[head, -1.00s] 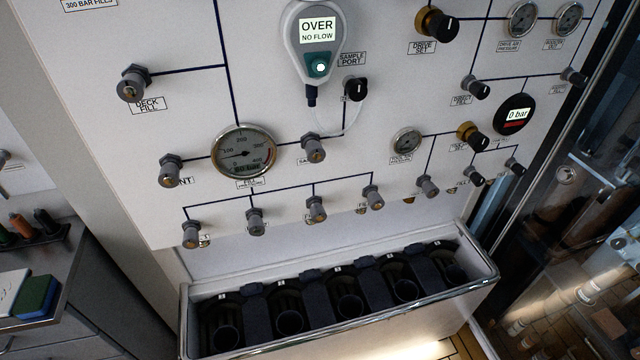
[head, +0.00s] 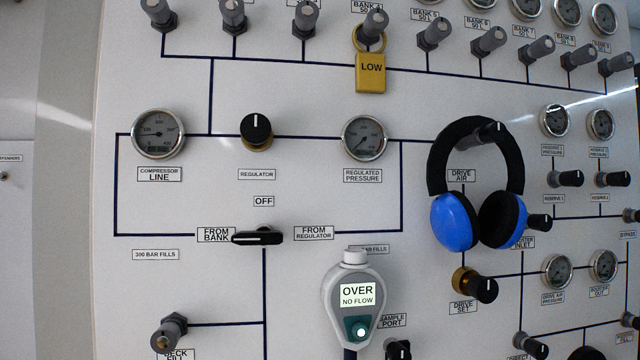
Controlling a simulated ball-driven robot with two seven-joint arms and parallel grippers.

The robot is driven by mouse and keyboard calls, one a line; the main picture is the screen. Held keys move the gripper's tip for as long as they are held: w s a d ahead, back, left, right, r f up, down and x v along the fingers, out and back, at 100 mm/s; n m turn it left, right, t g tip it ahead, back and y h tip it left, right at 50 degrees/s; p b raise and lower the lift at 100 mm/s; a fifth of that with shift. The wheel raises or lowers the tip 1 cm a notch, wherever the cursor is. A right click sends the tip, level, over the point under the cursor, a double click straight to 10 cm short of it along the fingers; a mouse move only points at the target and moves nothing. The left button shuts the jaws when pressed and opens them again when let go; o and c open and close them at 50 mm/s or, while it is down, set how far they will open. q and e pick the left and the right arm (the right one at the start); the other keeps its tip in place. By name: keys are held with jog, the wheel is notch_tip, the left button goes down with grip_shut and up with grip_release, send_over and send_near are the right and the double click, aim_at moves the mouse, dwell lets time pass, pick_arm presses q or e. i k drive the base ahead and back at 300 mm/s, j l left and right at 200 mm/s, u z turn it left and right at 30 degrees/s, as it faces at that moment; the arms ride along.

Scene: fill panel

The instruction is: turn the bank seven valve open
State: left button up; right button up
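The bank seven valve (head: 538,48) is a grey knob in the sloping top row at the upper right, under a small label (head: 524,31) that appears to read BANK 7. A dark pipe line runs below the row. I cannot tell from its look whether the valve is open or shut. Similar grey valves stand on both sides of it, bank six (head: 489,40) to the left and another (head: 580,55) to the right. Neither of my grippers is in view.
Blue and black ear defenders (head: 455,221) hang on a knob below the row. A grey analyser (head: 353,300) reads OVER, NO FLOW. Gauges and knobs fill the panel (head: 300,100).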

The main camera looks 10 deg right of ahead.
aim_at(545, 45)
jog(key=z, duration=1.3)
